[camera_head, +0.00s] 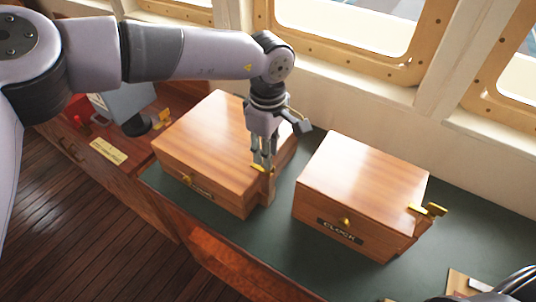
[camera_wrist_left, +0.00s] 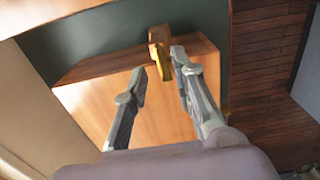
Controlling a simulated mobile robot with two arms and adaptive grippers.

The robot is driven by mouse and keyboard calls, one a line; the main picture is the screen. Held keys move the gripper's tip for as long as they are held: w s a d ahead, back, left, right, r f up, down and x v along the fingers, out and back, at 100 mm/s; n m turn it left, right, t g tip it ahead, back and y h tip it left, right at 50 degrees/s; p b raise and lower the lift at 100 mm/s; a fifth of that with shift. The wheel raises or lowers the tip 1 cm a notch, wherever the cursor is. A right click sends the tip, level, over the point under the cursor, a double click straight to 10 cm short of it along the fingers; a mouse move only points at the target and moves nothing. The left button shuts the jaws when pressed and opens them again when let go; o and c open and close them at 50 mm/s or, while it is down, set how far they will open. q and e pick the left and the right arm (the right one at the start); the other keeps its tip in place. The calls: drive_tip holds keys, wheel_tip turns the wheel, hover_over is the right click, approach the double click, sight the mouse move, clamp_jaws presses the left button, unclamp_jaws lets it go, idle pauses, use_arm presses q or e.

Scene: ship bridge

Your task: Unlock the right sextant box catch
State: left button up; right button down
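The left wooden box (camera_head: 205,140), taken as the sextant box, stands closed on the green counter top; its nameplate (camera_head: 201,191) is too small to read. Its right catch (camera_head: 260,167) is a brass piece by a wooden block on the box's right side. In the wrist view the brass catch (camera_wrist_left: 166,72) shows in front of the wooden block (camera_wrist_left: 159,38). My left gripper (camera_head: 263,163) points down at this catch, with fingers (camera_wrist_left: 159,62) apart on either side of it. Whether they touch it I cannot tell.
A second box (camera_head: 363,185) marked CLOCK stands to the right, with a brass catch (camera_head: 430,210) on its right side. Another brass catch (camera_head: 162,117) is at the left box's left side. Green counter (camera_head: 285,235) is free in front. Windows line the wall behind.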

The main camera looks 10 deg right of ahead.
use_arm(q)
drive_tip(key=shift+f+p, duration=0.35)
drive_tip(key=shift+f, duration=1.5)
drive_tip(key=shift+c, duration=0.5)
clamp_jaws()
